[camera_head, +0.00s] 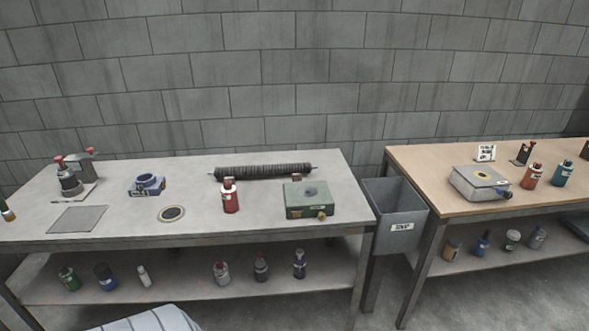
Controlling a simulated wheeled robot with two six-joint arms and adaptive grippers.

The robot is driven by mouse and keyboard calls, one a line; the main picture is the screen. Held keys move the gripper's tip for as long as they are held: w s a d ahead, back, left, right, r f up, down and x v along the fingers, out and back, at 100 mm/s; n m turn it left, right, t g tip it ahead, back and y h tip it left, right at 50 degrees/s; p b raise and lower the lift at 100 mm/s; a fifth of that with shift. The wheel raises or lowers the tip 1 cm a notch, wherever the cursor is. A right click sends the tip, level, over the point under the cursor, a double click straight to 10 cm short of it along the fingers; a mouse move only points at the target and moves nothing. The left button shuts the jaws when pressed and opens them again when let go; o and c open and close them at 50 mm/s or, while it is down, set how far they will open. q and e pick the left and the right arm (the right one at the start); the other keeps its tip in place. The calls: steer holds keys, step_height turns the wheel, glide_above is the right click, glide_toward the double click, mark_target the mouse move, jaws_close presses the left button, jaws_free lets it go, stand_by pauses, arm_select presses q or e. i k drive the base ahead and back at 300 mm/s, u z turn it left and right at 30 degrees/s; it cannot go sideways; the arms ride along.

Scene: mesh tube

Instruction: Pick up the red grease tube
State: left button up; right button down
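A second red container (532,176) with a dark top stands upright on the wooden table at the right, beside a blue one. I cannot read their labels, so I cannot tell which is the grease tube. Neither of my grippers shows in the head view.
A dark ribbed roller (262,171) lies behind the first red container, and the green box (307,199) stands to its right. A round disc (171,213) and a blue fixture (147,185) lie to its left. A grey bin (396,208) stands between the tables. Bottles stand on lower shelves.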

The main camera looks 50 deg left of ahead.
mark_target(229, 198)
steer(key=i, duration=1.35)
steer(key=u, duration=0.85)
steer(key=i, duration=0.8)
steer(key=u, duration=0.9)
